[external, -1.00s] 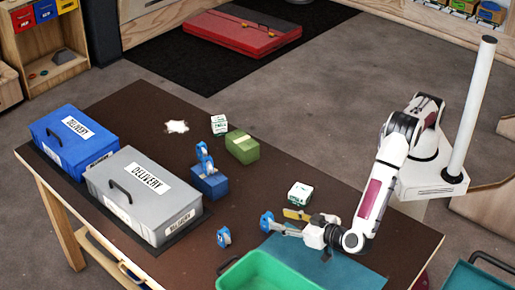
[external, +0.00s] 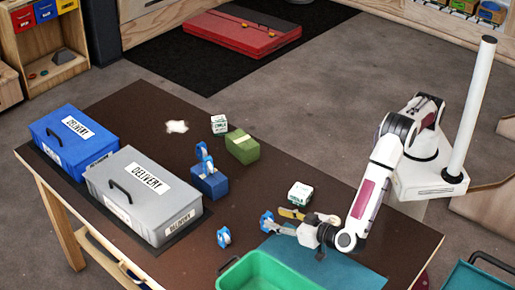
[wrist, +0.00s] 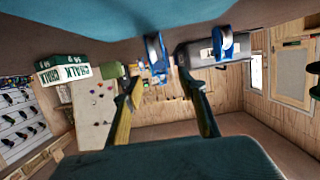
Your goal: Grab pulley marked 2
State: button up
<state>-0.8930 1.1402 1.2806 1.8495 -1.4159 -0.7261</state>
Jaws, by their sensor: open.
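My gripper (external: 280,221) is open and empty, held low over the right part of the table and pointing left. One blue pulley (external: 267,222) is just in front of its fingertips; in the wrist view it (wrist: 157,52) appears between and beyond the fingers (wrist: 160,88). A second blue pulley (external: 223,238) stands farther left; it also shows in the wrist view (wrist: 222,42). A third blue pulley (external: 203,155) is at a blue block, farther back. The numbers on the pulleys are too small to read.
A chalk box (external: 300,194) sits close behind my gripper. A green bin (external: 262,272) is at the front edge, beside a teal mat (external: 335,265). Grey (external: 145,195) and blue (external: 75,140) delivery boxes stand at left. The middle of the table is mostly clear.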

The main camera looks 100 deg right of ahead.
aim_at(270, 217)
jog(key=shift+x, duration=2.65)
jog(key=shift+f, duration=0.15)
grip_shut()
